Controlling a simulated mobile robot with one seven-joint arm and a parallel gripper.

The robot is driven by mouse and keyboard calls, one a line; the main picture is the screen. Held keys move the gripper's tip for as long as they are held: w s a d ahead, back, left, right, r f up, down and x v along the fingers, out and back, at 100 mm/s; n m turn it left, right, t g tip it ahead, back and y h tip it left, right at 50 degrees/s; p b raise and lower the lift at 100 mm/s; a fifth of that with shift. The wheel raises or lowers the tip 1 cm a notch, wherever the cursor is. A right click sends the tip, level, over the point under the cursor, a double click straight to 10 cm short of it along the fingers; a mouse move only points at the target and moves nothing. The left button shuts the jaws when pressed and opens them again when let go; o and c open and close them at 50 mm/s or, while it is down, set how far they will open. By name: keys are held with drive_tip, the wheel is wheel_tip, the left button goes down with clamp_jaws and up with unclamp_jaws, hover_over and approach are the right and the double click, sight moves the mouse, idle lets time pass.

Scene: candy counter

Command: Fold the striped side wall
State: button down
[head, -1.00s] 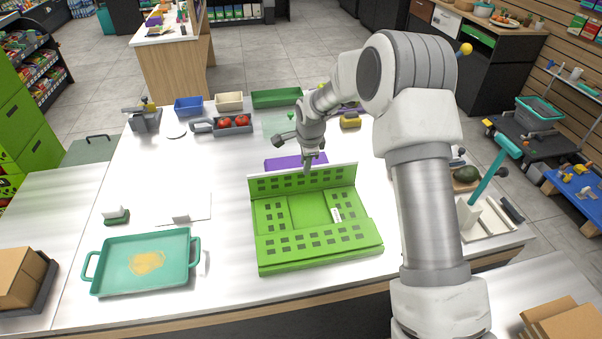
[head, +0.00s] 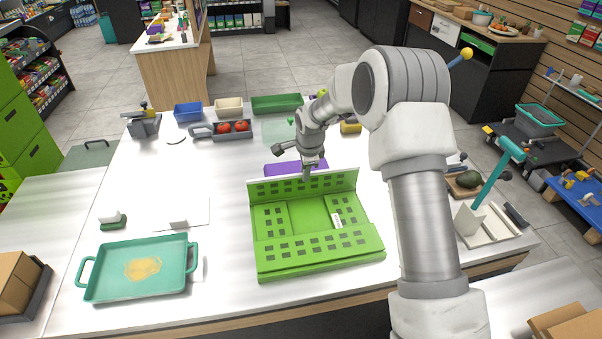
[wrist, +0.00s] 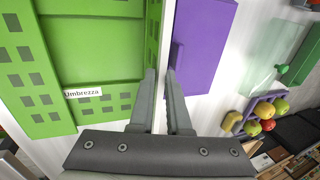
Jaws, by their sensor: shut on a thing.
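A green folding box (head: 310,213) with rows of dark squares lies open on the counter, with a small white label (head: 337,219) reading "Umbrezza" in the wrist view. I see squares on its walls, not stripes. Its far side wall (head: 275,187) stands up, with a pale upper edge. The near wall panel (head: 318,247) looks folded inward or low. My gripper (head: 306,176) is at the middle of the far wall's top edge, coming from above. In the wrist view the fingers (wrist: 160,74) straddle that wall, shut on it.
A purple box (wrist: 203,45) lies just behind the far wall. A teal tray (head: 88,285) is at the left, and a grey tray with tomatoes (head: 202,131) further back. A board with a teal-handled tool (head: 490,190) stands at the right.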

drive_tip(key=shift+s+f+b, duration=0.15)
drive_tip(key=shift+b, duration=0.5)
drive_tip(key=s+t+b, duration=0.1)
drive_tip(key=b, duration=0.2)
drive_tip(key=shift+d+f, duration=0.1)
drive_tip(key=shift+f, duration=0.05)
drive_tip(key=shift+s+t+b, duration=0.15)
drive_tip(key=shift+t+b, duration=0.25)
drive_tip(key=shift+b, duration=0.45)
drive_tip(key=shift+s+d+b, duration=0.1)
drive_tip(key=shift+s+b, duration=0.1)
drive_tip(key=shift+b, duration=0.25)
drive_tip(key=shift+b, duration=0.6)
drive_tip(key=t+b, duration=0.1)
drive_tip(key=b, duration=0.2)
drive_tip(key=s+t+b, duration=0.1)
drive_tip(key=b, duration=0.2)
drive_tip(key=shift+s+d+f+y, duration=0.1)
drive_tip(key=shift+s+f+y, duration=0.15)
drive_tip(key=shift+f+y, duration=0.15)
drive_tip(key=shift+s+b, duration=0.15)
drive_tip(key=shift+b, duration=0.5)
drive_tip(key=shift+r, duration=0.2)
drive_tip(key=shift+f+t, duration=0.1)
drive_tip(key=shift+t, duration=0.2)
